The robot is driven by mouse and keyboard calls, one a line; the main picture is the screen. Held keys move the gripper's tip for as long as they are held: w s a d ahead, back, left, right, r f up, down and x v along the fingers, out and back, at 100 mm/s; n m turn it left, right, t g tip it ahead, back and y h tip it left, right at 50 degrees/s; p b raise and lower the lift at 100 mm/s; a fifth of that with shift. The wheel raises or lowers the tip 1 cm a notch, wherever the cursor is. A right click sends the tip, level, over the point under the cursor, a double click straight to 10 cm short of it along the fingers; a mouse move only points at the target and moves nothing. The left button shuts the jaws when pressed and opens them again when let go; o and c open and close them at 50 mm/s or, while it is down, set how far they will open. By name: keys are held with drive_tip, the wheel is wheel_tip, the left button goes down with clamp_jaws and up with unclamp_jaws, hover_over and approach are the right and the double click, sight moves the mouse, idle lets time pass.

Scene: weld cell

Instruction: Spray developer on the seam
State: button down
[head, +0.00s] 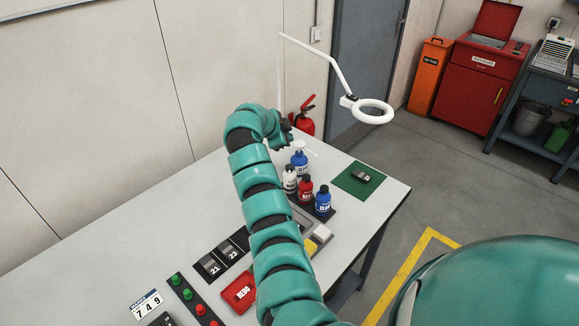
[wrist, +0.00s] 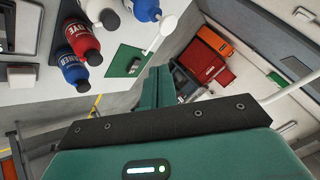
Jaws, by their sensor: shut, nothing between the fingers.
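A white bottle (head: 290,179) stands in the bottle group on the table; its label is too small to read. Beside it are a red bottle (head: 305,188), marked DYE in the wrist view (wrist: 82,38), and a blue bottle (head: 322,201). A blue bottle with a white pump top (head: 299,161) stands behind. A small dark piece (head: 361,176) lies on a green mat (head: 349,187) to their right; no seam can be made out. My gripper (head: 287,134) is above the table behind the bottles, shut and empty. Its fingers (wrist: 161,85) point away from the bottles in the wrist view.
A white ring lamp (head: 372,112) on a jointed arm overhangs the table's far right. A red tray marked REDO (head: 239,292), numbered dark plates (head: 221,259) and a button strip (head: 193,300) lie near the front. The left of the table is bare.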

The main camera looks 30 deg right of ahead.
drive_tip(key=p, duration=0.2)
hover_over(287, 168)
wheel_tip(287, 168, down, 7)
drive_tip(key=shift+f, duration=0.2)
drive_tip(key=shift+f+b, duration=0.7)
drive_tip(key=shift+b, duration=0.35)
drive_tip(key=shift+f+b, duration=0.9)
drive_tip(key=shift+b, duration=1.2)
idle(1.8)
drive_tip(key=shift+r, duration=0.1)
idle(0.3)
drive_tip(key=shift+r+b, duration=0.5)
drive_tip(key=shift+r, duration=0.3)
